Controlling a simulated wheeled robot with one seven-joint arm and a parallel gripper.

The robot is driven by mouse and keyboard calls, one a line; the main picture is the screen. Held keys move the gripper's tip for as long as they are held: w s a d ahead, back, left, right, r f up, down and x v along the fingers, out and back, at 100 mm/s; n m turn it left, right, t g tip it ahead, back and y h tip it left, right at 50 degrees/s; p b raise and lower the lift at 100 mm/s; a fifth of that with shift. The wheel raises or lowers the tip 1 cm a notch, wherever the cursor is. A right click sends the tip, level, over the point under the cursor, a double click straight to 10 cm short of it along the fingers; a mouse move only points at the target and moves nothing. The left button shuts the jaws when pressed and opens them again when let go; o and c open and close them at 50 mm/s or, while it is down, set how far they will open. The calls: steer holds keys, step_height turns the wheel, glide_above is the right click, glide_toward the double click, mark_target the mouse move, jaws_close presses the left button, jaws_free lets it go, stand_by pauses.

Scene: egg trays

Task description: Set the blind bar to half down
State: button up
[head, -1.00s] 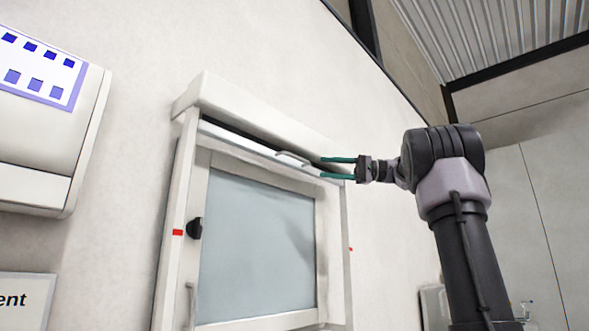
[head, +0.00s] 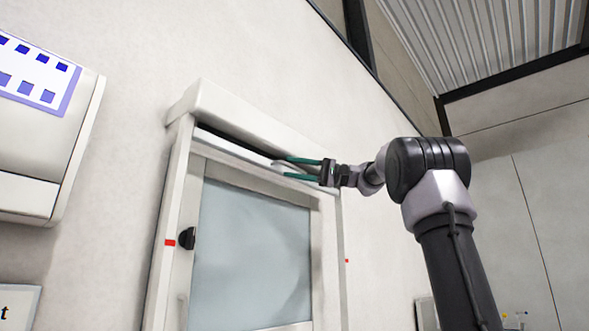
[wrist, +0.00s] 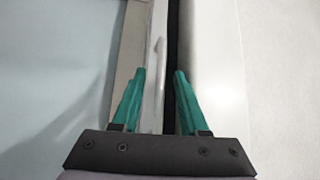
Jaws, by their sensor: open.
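The white blind bar (head: 238,151) lies across the top of the window frame, just under the white blind housing (head: 245,122), with a dark gap between them. A small handle (head: 284,165) stands out from the bar; it also shows in the wrist view (wrist: 158,62). My gripper (head: 288,168) is open, with its two green fingers at the handle in the head view. In the wrist view my gripper (wrist: 160,73) has its fingers on either side of the bar's edge, and the handle lies ahead between them. I cannot tell whether the fingers touch it.
Red marks sit on the left (head: 170,242) and right (head: 347,261) sides of the frame, about halfway down. A black knob (head: 187,238) is on the window's left side. A white wall unit (head: 45,130) hangs at the left.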

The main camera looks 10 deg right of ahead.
jaws_close()
stand_by(1.4)
